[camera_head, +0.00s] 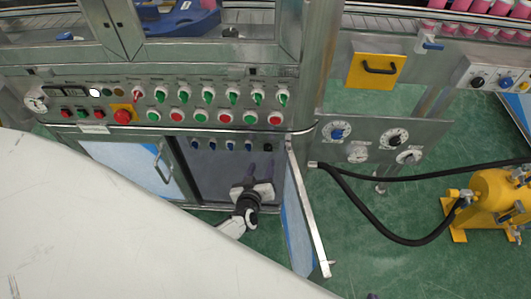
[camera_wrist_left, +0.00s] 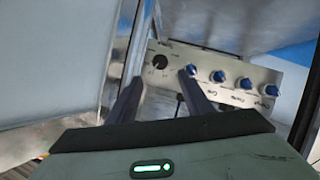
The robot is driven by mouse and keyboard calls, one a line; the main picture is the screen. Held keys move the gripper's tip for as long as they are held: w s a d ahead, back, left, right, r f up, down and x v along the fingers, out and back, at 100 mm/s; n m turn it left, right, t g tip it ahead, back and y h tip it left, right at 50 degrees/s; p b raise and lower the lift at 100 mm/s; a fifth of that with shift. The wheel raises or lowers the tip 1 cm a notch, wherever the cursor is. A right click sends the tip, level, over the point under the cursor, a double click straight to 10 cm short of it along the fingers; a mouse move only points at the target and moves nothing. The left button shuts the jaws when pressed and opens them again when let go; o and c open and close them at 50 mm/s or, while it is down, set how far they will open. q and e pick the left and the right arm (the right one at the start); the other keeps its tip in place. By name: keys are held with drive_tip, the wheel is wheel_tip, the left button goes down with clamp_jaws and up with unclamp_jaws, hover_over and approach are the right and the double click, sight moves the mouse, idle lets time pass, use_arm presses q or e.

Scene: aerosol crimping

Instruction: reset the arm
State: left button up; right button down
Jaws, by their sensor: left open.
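My left gripper (camera_head: 252,190) is in front of the lower cabinet's open compartment, below the row of blue knobs. In the left wrist view its two dark fingers (camera_wrist_left: 160,88) are apart with nothing held between them. Beyond the fingers is a small panel (camera_wrist_left: 230,100) with a black knob (camera_wrist_left: 160,62) and several blue knobs (camera_wrist_left: 218,83). I cannot tell whether a finger touches the panel; a gap seems to show. My right gripper is not in view.
The cabinet door (camera_head: 305,215) stands open just right of my left gripper. The main control panel (camera_head: 190,100) with buttons and switches is above. A black hose (camera_head: 375,232) runs to a yellow tank (camera_head: 497,200) at right. Green floor (camera_head: 350,255) lies between.

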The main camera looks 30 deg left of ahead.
use_arm(q)
drive_tip(key=s+d+m+g+h, duration=0.1)
drive_tip(key=s+d+m+h, duration=0.1)
drive_tip(key=s, duration=0.5)
drive_tip(key=s+d+r+m+g+h, duration=0.1)
drive_tip(key=s+d+m+h, duration=0.2)
drive_tip(key=s+d+m, duration=0.2)
drive_tip(key=shift+s+d+r+h, duration=0.15)
drive_tip(key=shift+s+r+h, duration=0.15)
drive_tip(key=shift+s, duration=0.6)
drive_tip(key=s+d+r+m+g, duration=0.1)
drive_tip(key=s, duration=0.2)
drive_tip(key=s+d+r+m+g, duration=0.1)
drive_tip(key=s+r, duration=0.1)
drive_tip(key=s, duration=0.2)
drive_tip(key=s+d+r+m, duration=0.1)
drive_tip(key=s+r, duration=0.1)
drive_tip(key=s, duration=0.1)
drive_tip(key=shift+s+g+h, duration=0.15)
drive_tip(key=shift+g+h, duration=0.25)
drive_tip(key=shift+c, duration=0.4)
